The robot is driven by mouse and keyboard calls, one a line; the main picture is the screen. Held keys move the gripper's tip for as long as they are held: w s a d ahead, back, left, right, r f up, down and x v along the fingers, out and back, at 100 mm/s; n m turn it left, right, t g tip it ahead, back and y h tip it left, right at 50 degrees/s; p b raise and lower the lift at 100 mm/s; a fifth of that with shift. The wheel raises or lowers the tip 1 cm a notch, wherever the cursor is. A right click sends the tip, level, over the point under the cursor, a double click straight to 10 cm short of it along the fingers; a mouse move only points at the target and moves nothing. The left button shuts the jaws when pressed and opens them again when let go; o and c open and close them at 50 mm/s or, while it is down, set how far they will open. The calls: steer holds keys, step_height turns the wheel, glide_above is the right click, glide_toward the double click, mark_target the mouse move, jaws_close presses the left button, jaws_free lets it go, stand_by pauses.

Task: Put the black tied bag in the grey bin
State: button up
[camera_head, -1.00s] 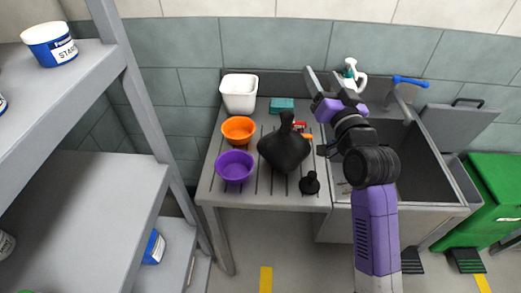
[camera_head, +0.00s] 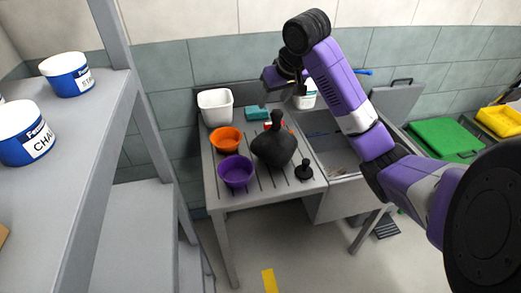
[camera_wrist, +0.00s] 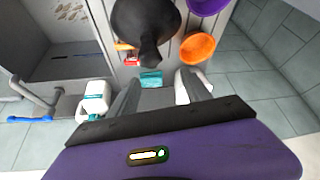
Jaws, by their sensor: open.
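The black tied bag (camera_head: 273,147) stands upright with its knot on top, on the grooved drainboard left of the sink. It also shows at the top of the wrist view (camera_wrist: 145,18), with its knot towards me. My gripper (camera_wrist: 160,92) is open and empty, its two fingers apart. It is above and behind the bag, not touching it. The grey bin (camera_head: 393,98) is right of the sink, partly hidden by my arm; its grey lid with a dark handle shows.
An orange bowl (camera_head: 226,139), a purple bowl (camera_head: 235,171), a white tub (camera_head: 215,107) and a black plunger-like object (camera_head: 304,171) crowd the bag. A spray bottle (camera_wrist: 95,100) stands behind the sink. A green bin (camera_head: 445,139) is farther right; shelving (camera_head: 80,125) is at left.

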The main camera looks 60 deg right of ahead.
mark_target(275, 111)
steer(key=shift+s+a+f+g, duration=0.2)
steer(key=shift+s+f+g, duration=0.1)
steer(key=shift+s, duration=0.3)
steer(key=shift+s+f, duration=0.15)
steer(key=shift+f, duration=0.1)
steer(key=shift+b+x, duration=0.8)
steer(key=shift+x, duration=0.15)
steer(key=shift+s+p+x, duration=0.2)
steer(key=shift+p+x, duration=0.05)
steer(key=shift+x, duration=1.1)
steer(key=shift+s+p+x, duration=0.2)
steer(key=shift+x, duration=1.2)
steer(key=shift+a+f, duration=0.1)
steer(key=shift+f, duration=0.05)
jaws_close()
